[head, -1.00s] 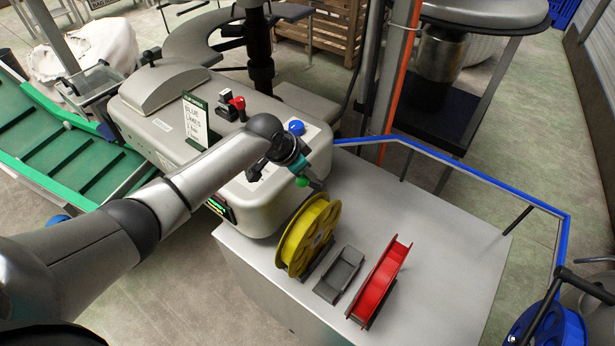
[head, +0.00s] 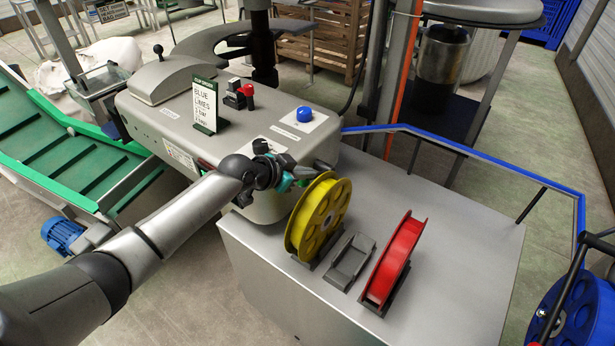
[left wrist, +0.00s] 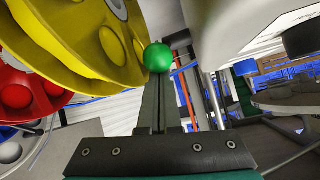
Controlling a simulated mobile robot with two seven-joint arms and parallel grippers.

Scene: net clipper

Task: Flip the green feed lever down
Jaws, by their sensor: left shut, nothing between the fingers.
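The green ball knob of the feed lever (left wrist: 158,57) shows in the left wrist view, just beyond the tips of my shut fingers. My left gripper (head: 312,173) is at the front right edge of the grey clipper machine (head: 190,115), beside the top of the yellow spool. It also shows in the left wrist view (left wrist: 158,100), shut and empty. The knob looks very close to the fingertips; I cannot tell whether they touch. In the head view my gripper largely hides the lever, so its angle is unclear. My right gripper is not in view.
The yellow spool (head: 322,212) stands close to my left gripper. A grey holder (head: 349,262) and a red spool (head: 397,258) stand to its right. A blue button (head: 304,114), a red-knobbed switch (head: 247,94) and a sign (head: 205,103) are on the machine. The table's right side (head: 460,230) is clear.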

